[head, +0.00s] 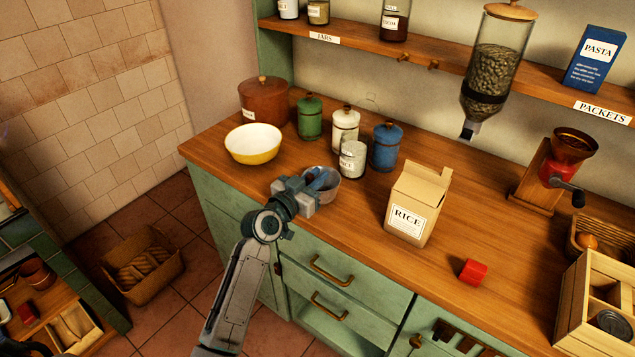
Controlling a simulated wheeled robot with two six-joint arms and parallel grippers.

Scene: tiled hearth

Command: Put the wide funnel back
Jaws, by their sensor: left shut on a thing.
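My left gripper (318,184) is at the front edge of the wooden counter, shut on the rim of a grey, round, bowl-like thing, which looks like the wide funnel (333,192). The gripper covers part of it, so its spout does not show. I cannot tell whether it touches the counter. Two small wooden pegs (403,57) stick out under the shelf, with nothing hanging on them. My right gripper is not in view.
Close behind stand a glass jar (352,160), a white canister (344,128) and a blue canister (386,146). A yellow bowl (253,144) is to the left, a rice box (417,202) to the right. The counter (460,225) is clear around the red block (473,272).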

